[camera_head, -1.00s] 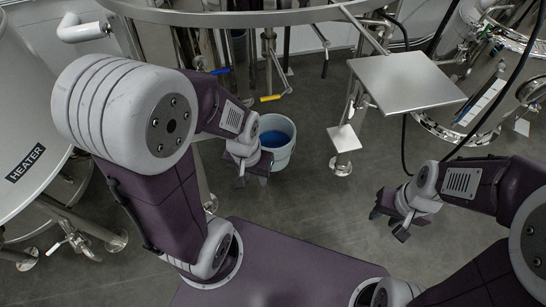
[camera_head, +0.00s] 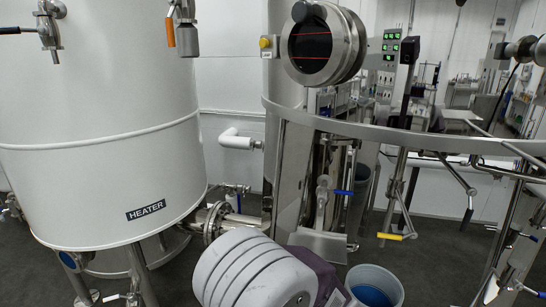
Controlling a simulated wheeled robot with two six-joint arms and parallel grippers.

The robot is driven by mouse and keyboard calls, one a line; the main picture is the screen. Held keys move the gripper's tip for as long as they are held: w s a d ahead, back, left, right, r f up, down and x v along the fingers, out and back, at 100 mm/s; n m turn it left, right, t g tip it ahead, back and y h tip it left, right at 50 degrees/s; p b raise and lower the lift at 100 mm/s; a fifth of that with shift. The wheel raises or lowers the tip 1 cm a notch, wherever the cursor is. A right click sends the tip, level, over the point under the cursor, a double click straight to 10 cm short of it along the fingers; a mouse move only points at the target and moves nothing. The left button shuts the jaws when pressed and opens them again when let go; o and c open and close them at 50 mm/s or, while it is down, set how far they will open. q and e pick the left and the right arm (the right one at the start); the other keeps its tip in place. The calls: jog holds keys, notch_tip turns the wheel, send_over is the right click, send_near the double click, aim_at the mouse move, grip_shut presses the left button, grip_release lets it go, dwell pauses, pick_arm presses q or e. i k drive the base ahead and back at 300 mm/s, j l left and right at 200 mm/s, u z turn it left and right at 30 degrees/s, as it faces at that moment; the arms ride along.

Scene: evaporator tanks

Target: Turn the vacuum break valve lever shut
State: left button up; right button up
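Several valve levers show, and I cannot tell which one is the vacuum break valve. An orange lever (camera_head: 171,32) hangs down at the upper right of the white heater tank (camera_head: 100,130). A black-handled lever (camera_head: 12,30) points left from a metal valve on the tank's upper left. A blue lever (camera_head: 343,192) and a yellow lever (camera_head: 390,236) sit lower, on the piping right of the tank.
A bucket with blue inside (camera_head: 374,287) stands on the floor at the bottom right. A curved steel rail (camera_head: 400,135) crosses in front of the piping. A round dark gauge or window (camera_head: 310,45) is at the top. Steel legs and pipes crowd the right.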

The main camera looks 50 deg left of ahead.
aim_at(169, 27)
jog(key=u, duration=2.3)
jog(key=k+j+u, duration=0.1)
jog(key=u, duration=0.35)
